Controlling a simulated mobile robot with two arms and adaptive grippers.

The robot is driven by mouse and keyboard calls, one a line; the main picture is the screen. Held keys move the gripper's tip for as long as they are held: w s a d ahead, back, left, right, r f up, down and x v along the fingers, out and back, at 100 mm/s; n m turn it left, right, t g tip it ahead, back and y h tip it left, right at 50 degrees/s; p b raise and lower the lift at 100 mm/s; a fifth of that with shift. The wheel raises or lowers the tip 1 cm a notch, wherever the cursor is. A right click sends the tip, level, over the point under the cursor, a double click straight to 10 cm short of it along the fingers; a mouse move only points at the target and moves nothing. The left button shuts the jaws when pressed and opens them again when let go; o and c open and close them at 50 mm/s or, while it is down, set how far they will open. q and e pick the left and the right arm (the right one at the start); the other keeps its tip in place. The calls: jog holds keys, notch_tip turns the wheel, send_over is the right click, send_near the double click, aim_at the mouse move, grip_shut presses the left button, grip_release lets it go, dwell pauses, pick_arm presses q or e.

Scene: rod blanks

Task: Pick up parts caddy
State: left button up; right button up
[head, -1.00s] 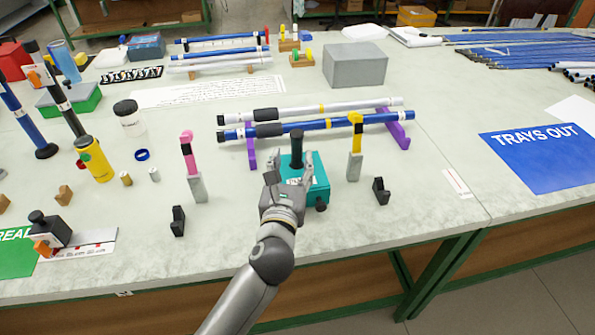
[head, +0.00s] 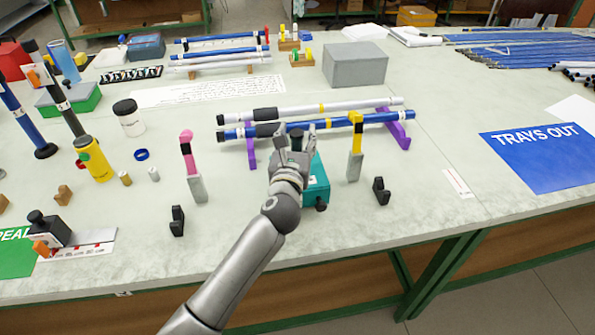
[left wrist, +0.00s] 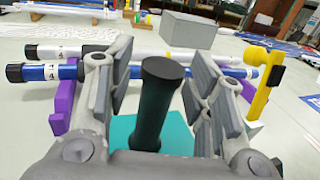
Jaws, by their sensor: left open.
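The parts caddy appears to be the teal box (head: 319,182) with an upright dark post as its handle (left wrist: 160,100), standing near the middle of the bench. Its lower front left is hidden by my left gripper (head: 295,143) in the head view. My left gripper is open, with its fingers on either side of the post. In the left wrist view the post stands between the grey finger pads, with gaps on both sides, and the teal base (left wrist: 178,132) shows below. My right gripper is not in view.
Behind the caddy, a white rod (head: 350,109) and a blue rod (head: 335,123) lie on purple supports (head: 399,133). A pink-topped stand (head: 195,185) is to the left and a yellow-topped one (head: 355,165) to the right. Small black blocks (head: 381,190) stand nearer the front edge.

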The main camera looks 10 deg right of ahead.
pick_arm(q)
grip_shut()
jog(key=shift+r, duration=0.15)
dwell(0.4)
jog(key=shift+r, duration=0.55)
notch_tip(320, 180, up, 2)
jog(key=shift+r+p, duration=0.15)
jog(key=shift+p, duration=0.3)
jog(key=s+a+r, duration=0.2)
jog(key=s+r, duration=0.7)
jog(key=s, duration=0.5)
jog(key=shift+a+r+p, duration=0.2)
jog(key=shift+a+p, duration=0.05)
jog(key=shift+p, duration=0.2)
jog(key=shift+w, duration=0.1)
